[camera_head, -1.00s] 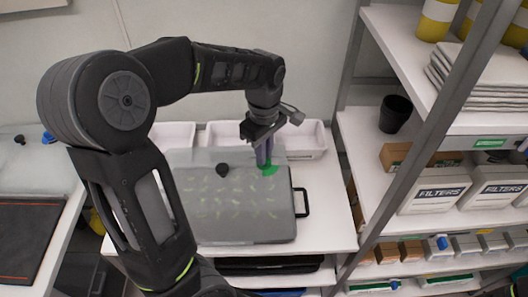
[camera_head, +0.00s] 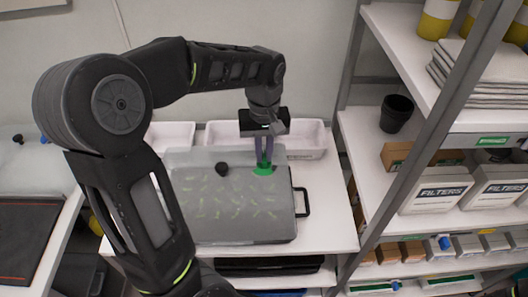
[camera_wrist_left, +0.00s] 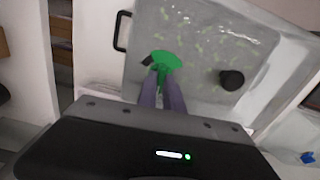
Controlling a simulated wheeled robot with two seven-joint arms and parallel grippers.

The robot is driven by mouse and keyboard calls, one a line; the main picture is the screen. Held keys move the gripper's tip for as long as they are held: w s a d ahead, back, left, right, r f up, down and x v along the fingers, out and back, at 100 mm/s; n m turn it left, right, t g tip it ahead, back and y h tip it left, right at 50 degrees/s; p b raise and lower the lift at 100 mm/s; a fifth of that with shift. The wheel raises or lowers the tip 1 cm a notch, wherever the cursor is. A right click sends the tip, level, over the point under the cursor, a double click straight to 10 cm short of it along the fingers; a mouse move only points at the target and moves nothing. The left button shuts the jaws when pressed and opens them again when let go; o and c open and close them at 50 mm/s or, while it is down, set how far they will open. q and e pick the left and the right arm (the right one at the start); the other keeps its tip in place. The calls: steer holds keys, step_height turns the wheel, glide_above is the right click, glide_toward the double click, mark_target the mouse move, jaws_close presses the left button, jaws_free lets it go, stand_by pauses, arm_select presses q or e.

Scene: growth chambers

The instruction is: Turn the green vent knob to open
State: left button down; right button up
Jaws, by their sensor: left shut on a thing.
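The green vent knob (camera_head: 263,170) sits on the translucent lid of the growth chamber (camera_head: 240,232), near its back right corner. My left gripper (camera_head: 264,161) reaches down from above and is shut on the knob. In the left wrist view the knob (camera_wrist_left: 161,66) shows as a green fan-shaped plate with a grip between my two purple-grey fingertips (camera_wrist_left: 161,82). A small dark patch shows beside the plate there. A black round knob (camera_head: 222,169) stands on the lid to the left. My right gripper is not in view.
A black side handle (camera_head: 302,202) sticks out at the chamber's right edge. White trays (camera_head: 305,138) stand behind it against the wall. A shelf rack with filter boxes (camera_head: 436,188) and a black pot (camera_head: 396,113) stands at the right.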

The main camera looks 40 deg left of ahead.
mark_target(264, 156)
arm_select(q)
steer(key=m, duration=0.4)
steer(key=shift+m, duration=0.3)
steer(key=m, duration=0.4)
steer(key=shift+m+b, duration=0.4)
steer(key=c, duration=1.5)
jaws_free()
steer(key=shift+r, duration=0.15)
step_height(264, 156, up, 8)
steer(key=shift+f+b, duration=0.25)
steer(key=shift+b, duration=0.15)
